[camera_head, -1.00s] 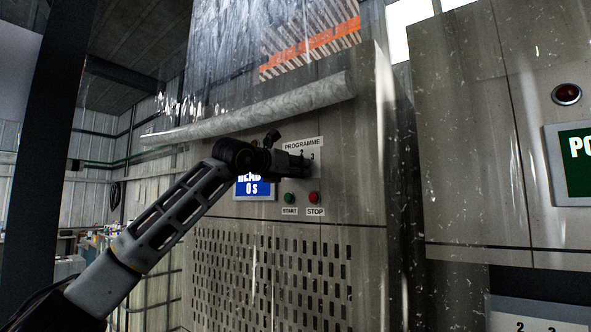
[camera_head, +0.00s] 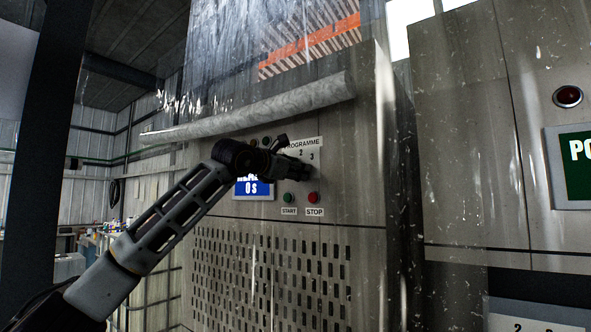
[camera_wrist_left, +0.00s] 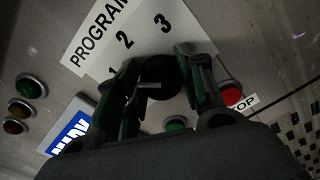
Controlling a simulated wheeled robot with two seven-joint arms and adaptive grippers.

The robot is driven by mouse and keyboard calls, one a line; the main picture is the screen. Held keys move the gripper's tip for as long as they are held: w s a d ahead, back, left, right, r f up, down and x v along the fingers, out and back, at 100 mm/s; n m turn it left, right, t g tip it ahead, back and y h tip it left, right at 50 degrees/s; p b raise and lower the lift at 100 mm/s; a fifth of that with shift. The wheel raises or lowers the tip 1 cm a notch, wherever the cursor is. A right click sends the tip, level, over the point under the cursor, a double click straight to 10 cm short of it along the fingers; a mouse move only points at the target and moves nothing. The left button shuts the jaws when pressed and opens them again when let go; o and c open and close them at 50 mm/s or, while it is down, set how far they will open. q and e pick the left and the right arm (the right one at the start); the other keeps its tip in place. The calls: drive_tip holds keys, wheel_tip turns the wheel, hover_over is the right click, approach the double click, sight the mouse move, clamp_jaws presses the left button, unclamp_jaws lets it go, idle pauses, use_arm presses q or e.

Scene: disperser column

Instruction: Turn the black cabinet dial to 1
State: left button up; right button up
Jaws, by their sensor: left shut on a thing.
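The black dial (camera_wrist_left: 168,76) sits on the cabinet panel under the PROGRAMME label (camera_head: 302,143). In the left wrist view it is between the two fingers of my left gripper (camera_wrist_left: 162,88), which is shut on it. A pale pointer line on the dial lies roughly level in that view, its left end on the side of the 1, which is partly covered by a finger. The 2 and 3 are clear. In the head view my left gripper (camera_head: 305,174) covers the dial. My right gripper is not in view.
Below the dial are a green START button (camera_head: 289,197) and a red STOP button (camera_head: 313,198). A rolled clear curtain (camera_head: 250,107) hangs above my arm.

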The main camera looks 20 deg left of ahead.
use_arm(q)
drive_tip(key=o, duration=1)
drive_tip(key=shift+v, duration=6)
